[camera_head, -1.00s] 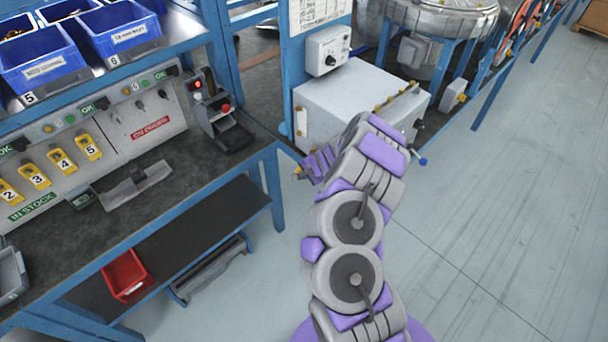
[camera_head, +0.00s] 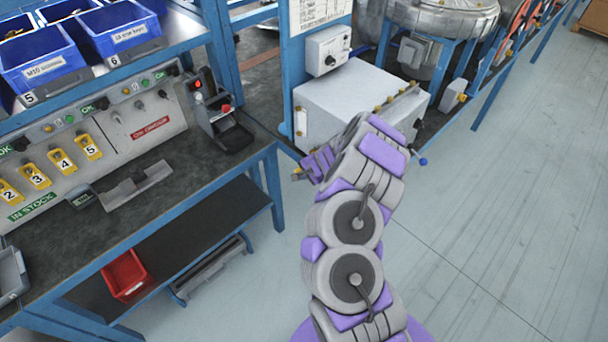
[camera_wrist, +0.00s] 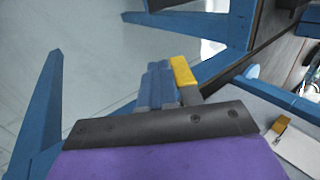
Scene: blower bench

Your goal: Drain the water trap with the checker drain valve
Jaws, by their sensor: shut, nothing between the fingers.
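A light grey box (camera_head: 345,98), which seems to be the checker, stands on the bench behind my arm. A small blue-ended fitting (camera_head: 422,161) sticks out at its lower right; I cannot tell if it is the drain valve. My gripper (camera_head: 308,170) is shut and empty below the box's left front corner, off the bench edge. In the wrist view my gripper (camera_wrist: 163,85) shows blue-grey fingers beside a yellow block; I cannot tell whether the block belongs to the gripper. A brass fitting (camera_wrist: 281,124) shows at the right there. I cannot make out the water trap with certainty.
A dark-topped bench (camera_head: 190,190) with numbered yellow tags and a small tester (camera_head: 215,110) stands on the left. A red bin (camera_head: 126,275) sits on its lower shelf. A blue post rises left of the grey box. The floor (camera_head: 500,220) on the right is clear.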

